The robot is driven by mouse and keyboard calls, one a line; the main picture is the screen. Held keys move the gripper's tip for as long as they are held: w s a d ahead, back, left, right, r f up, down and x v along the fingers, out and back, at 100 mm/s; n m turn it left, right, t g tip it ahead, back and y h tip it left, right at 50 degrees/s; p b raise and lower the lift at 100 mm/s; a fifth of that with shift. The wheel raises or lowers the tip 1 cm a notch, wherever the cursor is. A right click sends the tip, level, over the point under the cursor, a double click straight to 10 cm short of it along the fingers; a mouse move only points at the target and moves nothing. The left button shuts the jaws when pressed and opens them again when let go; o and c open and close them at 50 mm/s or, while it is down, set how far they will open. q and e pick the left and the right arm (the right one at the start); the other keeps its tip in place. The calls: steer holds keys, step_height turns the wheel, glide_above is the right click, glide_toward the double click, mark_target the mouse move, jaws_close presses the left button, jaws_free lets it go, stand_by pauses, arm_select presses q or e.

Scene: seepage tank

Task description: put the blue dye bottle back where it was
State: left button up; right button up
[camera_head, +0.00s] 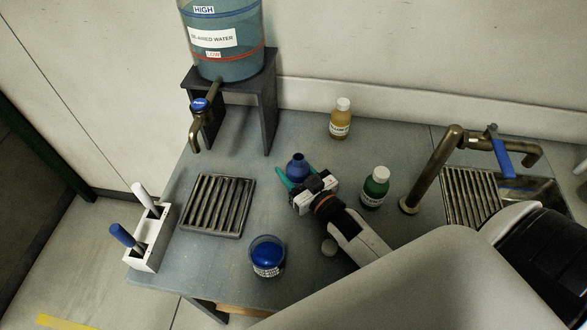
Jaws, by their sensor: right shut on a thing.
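The blue dye bottle (297,165) is near the middle of the bench, its blue neck pointing up and looking uncapped. My right gripper (300,175) is shut on it, with teal fingers at its sides. The gripper and fingers hide its lower part, so I cannot tell whether its base touches the bench. My left gripper is not in view.
A yellow bottle (340,120) and green bottle (375,188) stand capped to the right. A blue-filled beaker (267,257) stands in front, a drain grate (217,206) to the left.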

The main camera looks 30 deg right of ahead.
steer(key=shift+f, duration=0.15)
steer(key=o, duration=1.1)
steer(key=shift+r, duration=0.25)
steer(key=s, duration=0.4)
steer(key=s+d+b, duration=0.1)
steer(key=s, duration=0.3)
steer(key=s+b, duration=0.1)
steer(key=s, duration=0.3)
steer(key=shift+d, duration=0.35)
